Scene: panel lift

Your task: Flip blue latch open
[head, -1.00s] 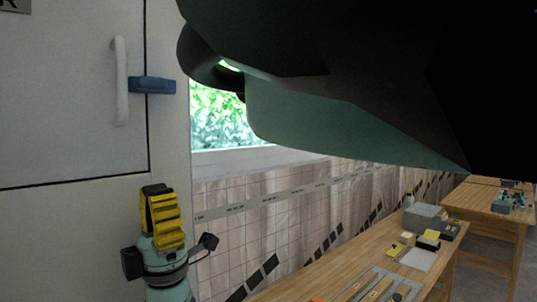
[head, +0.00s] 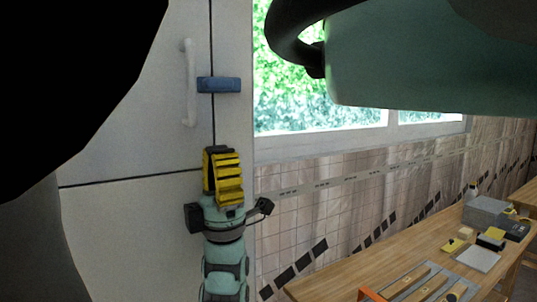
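The blue latch (head: 219,85) is a small horizontal bar on the white cabinet (head: 135,135). It lies across the dark vertical seam at the right edge of the panel door, just right of the white vertical handle (head: 188,84). My gripper (head: 223,165), with yellow ribbed fingers, points up below the latch and is apart from it. The fingers are seen from behind and overlap, so their gap is hidden. Nothing is visibly held.
A wooden workbench (head: 420,262) with trays, small boxes and tools stands at the lower right along a tiled wall (head: 330,200). A window (head: 315,95) is behind. Dark and green parts of my own body block the upper left and upper right.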

